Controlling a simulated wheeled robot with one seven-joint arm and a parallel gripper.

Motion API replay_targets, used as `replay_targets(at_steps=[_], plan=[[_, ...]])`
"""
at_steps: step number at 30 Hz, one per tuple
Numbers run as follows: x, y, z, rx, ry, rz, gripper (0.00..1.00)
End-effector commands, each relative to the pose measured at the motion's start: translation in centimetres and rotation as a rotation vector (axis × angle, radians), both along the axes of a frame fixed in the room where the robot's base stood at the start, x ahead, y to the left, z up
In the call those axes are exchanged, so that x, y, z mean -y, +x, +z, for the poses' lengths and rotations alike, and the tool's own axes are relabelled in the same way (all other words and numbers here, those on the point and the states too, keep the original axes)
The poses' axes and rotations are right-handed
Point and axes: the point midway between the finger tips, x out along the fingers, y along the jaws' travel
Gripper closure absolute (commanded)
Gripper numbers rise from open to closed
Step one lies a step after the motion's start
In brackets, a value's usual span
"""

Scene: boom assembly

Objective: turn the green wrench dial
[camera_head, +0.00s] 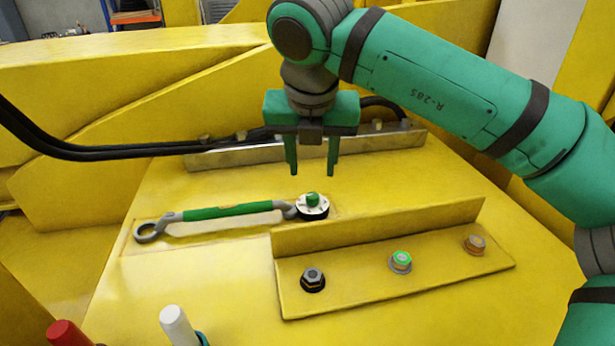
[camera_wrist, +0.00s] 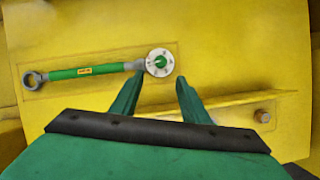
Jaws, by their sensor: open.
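The green wrench (camera_head: 228,211) lies flat on the yellow panel, its grey ring end at the left and its other end at the dial. The dial (camera_head: 312,205) is a white disc with a dark rim and a green knob in its middle. In the wrist view the wrench (camera_wrist: 85,71) and the dial (camera_wrist: 160,63) lie beyond my fingertips. My gripper (camera_head: 313,172) is open and empty, pointing down above and slightly behind the dial, apart from it. In the wrist view my gripper (camera_wrist: 158,82) has its two fingers spread, with the dial in line with the gap.
A raised yellow bracket (camera_head: 390,262) stands in front of the dial, with a dark bolt (camera_head: 313,279), a green-ringed bolt (camera_head: 400,262) and a brownish bolt (camera_head: 475,244). A metal strip (camera_head: 225,158) and black cables (camera_head: 100,153) run behind. Red (camera_head: 68,333) and white (camera_head: 178,326) rods stand at front left.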

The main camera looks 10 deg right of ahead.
Motion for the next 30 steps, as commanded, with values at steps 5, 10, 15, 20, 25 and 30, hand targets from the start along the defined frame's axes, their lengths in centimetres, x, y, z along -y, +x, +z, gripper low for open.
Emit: replay_targets(at_steps=[5,10,15,20,25,30], plan=[[0.4,0.4,-1.0,-0.001,-0.001,-0.006,0.59],[0.8,1.3,-3.6,-0.003,0.000,-0.008,0.59],[1.0,2.4,-6.4,-0.002,0.000,-0.006,0.59],[1.1,3.3,-8.4,-0.002,0.000,-0.004,0.59],[1.2,3.8,-9.6,0.000,-0.001,-0.004,0.59],[1.3,4.0,-10.0,0.001,-0.002,-0.004,0.59]])
